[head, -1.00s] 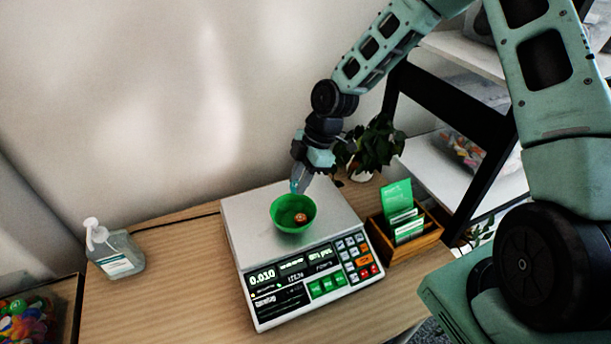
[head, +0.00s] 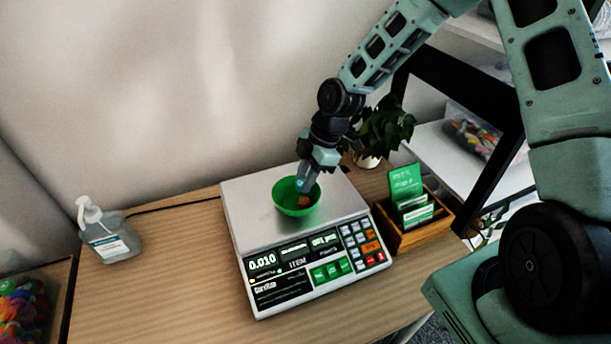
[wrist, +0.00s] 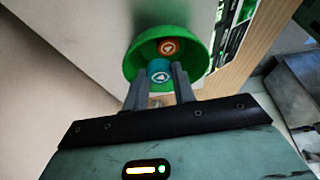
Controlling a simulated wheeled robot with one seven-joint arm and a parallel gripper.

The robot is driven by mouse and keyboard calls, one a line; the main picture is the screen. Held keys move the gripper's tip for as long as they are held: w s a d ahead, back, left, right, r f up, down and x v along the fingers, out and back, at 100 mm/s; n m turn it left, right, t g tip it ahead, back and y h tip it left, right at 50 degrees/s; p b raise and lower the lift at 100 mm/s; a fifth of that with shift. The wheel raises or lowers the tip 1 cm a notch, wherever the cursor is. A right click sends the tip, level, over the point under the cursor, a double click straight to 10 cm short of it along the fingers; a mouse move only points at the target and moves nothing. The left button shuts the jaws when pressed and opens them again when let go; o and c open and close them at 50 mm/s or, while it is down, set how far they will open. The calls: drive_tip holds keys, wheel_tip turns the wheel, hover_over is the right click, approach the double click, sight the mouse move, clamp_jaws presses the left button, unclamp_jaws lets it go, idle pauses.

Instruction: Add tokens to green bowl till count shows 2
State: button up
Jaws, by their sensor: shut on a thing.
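The green bowl (head: 290,201) stands on the metal pan of the counting scale (head: 244,215). An orange-brown token (head: 304,202) lies in the bowl and also shows in the wrist view (wrist: 169,47). My gripper (head: 304,185) is at the bowl's back rim, pointing down. In the wrist view my gripper (wrist: 160,82) is shut on a blue token (wrist: 159,69), held at the bowl's opening. The scale's display (head: 294,253) reads 0.010 at left and what looks like 001 pcs at right.
A pump bottle (head: 108,238) stands at left on the wooden table (head: 165,270). A wooden card box (head: 411,230) is right of the scale, with a potted plant (head: 384,130) behind it. A bin of colourful tokens (head: 25,312) is at lower left.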

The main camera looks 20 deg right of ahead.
drive_tip(key=o, duration=1)
drive_tip(key=v, duration=1.7)
drive_tip(key=shift+d+r, duration=0.1)
drive_tip(key=shift+r, duration=0.05)
drive_tip(key=s+a+m+g+h, duration=0.1)
drive_tip(key=s+a+m+h, duration=0.25)
drive_tip(key=s+a, duration=0.8)
drive_tip(key=s+m, duration=0.2)
drive_tip(key=s, duration=0.3)
drive_tip(key=s+a+m, duration=0.1)
drive_tip(key=s+m, duration=0.1)
drive_tip(key=s, duration=0.3)
drive_tip(key=s+a+m+t, duration=0.1)
drive_tip(key=s+m, duration=0.2)
drive_tip(key=s, duration=0.2)
drive_tip(key=shift+s+a+r, duration=0.2)
drive_tip(key=shift+s+r, duration=0.05)
drive_tip(key=shift+r, duration=0.1)
